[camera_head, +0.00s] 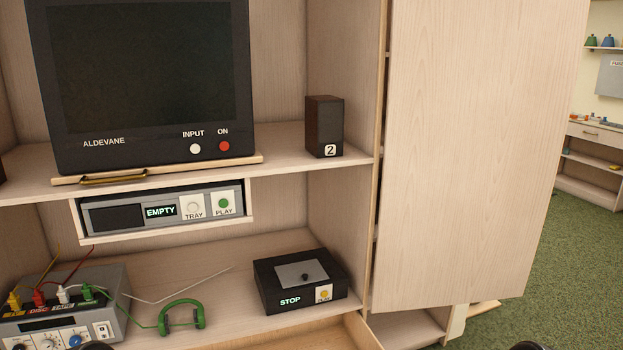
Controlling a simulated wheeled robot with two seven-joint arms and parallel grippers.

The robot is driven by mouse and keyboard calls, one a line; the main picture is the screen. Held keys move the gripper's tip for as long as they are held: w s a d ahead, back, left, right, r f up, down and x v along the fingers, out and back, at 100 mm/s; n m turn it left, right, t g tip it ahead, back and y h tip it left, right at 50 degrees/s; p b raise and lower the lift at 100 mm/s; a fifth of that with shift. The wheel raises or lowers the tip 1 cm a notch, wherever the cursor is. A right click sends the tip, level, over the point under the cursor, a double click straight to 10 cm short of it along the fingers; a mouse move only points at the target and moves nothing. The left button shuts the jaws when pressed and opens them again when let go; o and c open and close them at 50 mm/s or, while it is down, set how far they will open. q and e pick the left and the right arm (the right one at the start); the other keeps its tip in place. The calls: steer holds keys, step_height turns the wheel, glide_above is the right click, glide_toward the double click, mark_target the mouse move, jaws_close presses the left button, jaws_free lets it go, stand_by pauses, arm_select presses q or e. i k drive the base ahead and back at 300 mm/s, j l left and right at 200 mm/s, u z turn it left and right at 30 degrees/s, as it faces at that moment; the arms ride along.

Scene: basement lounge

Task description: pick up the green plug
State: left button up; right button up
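A green plug (88,292) sits at the right end of a row of plugs on top of a grey amplifier (112,277), on the lower left shelf. A yellow plug (14,300), a red plug (39,297) and a white plug (63,293) stand to its left. A green cable runs from the green plug toward green headphones (183,317) lying on the shelf to the right. Neither gripper shows. Only small dark parts of my arms show at the bottom edge, well apart from the plug.
A black box (301,283) reading STOP stands right of the headphones. A tape player (160,209) reading EMPTY hangs above, under a monitor (145,80). An open door panel (470,150) stands at right, and an open drawer edge (352,333) juts out at the bottom.

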mark_target(88, 294)
steer(key=u, duration=1.3)
steer(key=i+j, duration=0.2)
steer(key=j, duration=0.15)
steer(key=i+j, duration=0.45)
steer(key=j, duration=0.25)
steer(key=z, duration=1.2)
